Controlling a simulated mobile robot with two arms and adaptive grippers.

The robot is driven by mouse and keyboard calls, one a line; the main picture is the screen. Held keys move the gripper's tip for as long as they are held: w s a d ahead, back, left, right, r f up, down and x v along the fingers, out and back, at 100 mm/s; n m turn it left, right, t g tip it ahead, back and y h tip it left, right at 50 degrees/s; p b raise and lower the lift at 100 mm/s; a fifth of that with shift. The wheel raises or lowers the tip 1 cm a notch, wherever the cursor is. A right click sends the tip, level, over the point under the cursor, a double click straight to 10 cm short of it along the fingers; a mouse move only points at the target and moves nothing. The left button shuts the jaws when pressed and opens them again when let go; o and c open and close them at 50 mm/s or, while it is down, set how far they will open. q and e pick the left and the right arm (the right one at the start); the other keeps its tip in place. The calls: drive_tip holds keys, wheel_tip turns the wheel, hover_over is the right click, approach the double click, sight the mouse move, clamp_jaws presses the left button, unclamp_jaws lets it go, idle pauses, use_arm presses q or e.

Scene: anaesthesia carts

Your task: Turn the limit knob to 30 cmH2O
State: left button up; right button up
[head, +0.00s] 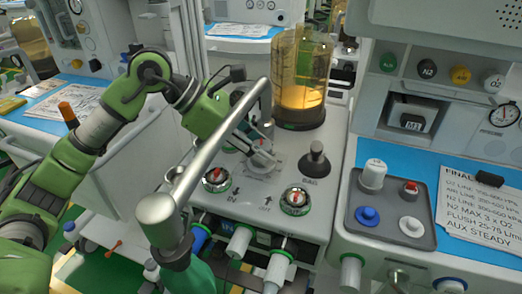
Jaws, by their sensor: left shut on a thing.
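My left arm comes in from the left, and its gripper (262,158) reaches down to the grey top panel of the cart. It is shut on the limit knob there, which the fingers mostly hide, so its pointer and scale cannot be read. Two dials with red pointers sit nearer on the same panel: one at the left (217,177) and one at the right (296,200). My right gripper is not in view.
A thick grey bar (215,145) crosses in front of the panel. A black lever marked BAG (314,160) stands right of the gripper, and an amber canister (301,80) behind. A tray (385,228) with several knobs and a paper sheet (480,210) lie at right.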

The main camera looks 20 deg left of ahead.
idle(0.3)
use_arm(q)
drive_tip(key=o, duration=1.1)
drive_tip(key=v, duration=1.2)
